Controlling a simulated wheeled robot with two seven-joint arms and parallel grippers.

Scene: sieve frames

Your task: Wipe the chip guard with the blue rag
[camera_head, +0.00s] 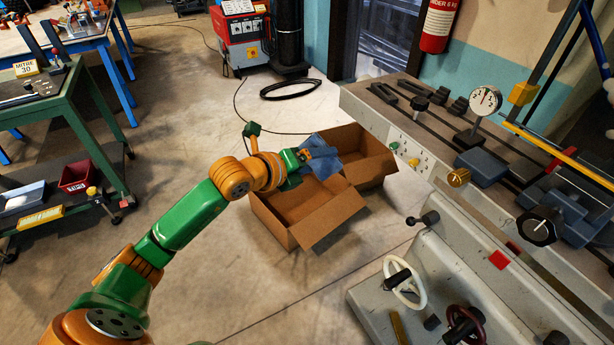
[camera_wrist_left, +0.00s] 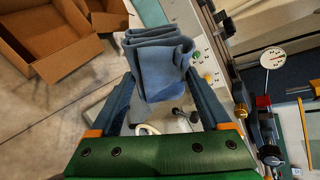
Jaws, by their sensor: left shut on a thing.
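The blue rag (camera_head: 324,157) is a folded cloth held in my left gripper (camera_head: 305,160), above the open cardboard boxes. In the left wrist view the folded rag (camera_wrist_left: 158,60) sits between the two fingers, which are shut on it. A framed part with blue bars and a yellow rail (camera_head: 562,150) stands on the grey machine at the right; it may be the chip guard, but I cannot tell for sure. The rag is well apart from it. My right gripper is not in view.
The grey machine (camera_head: 440,162) carries a dial gauge (camera_head: 485,100), dark blocks, knobs and handwheels (camera_head: 405,282). Two open cardboard boxes (camera_head: 290,215) stand on the floor beside it. A green bench (camera_head: 70,130) is at the left. A fire extinguisher (camera_head: 440,25) hangs at the back.

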